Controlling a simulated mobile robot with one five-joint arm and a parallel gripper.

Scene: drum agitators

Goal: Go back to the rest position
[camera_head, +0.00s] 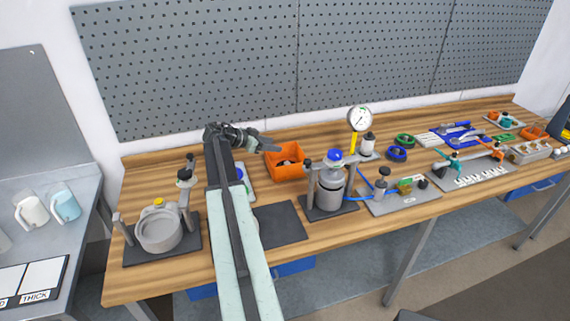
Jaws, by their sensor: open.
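My gripper (268,145) is at the end of my arm, which reaches from the bottom of the picture over the wooden workbench (275,234). The gripper points right, above the bench near the back edge, close to the orange bin (287,172). Its jaws are small and dark in this view. I see nothing held in them. Part of the bench, a grey-blue tray (248,189) and a dark mat (281,222) are partly hidden behind my arm.
Left of my arm stands a grey drum (158,233) in a stand with a yellow knob. Right of it stand a steel drum with a blue cap (332,191) and a pressure gauge (360,118). A pegboard (210,65) rises behind. A side table (30,250) holds mugs.

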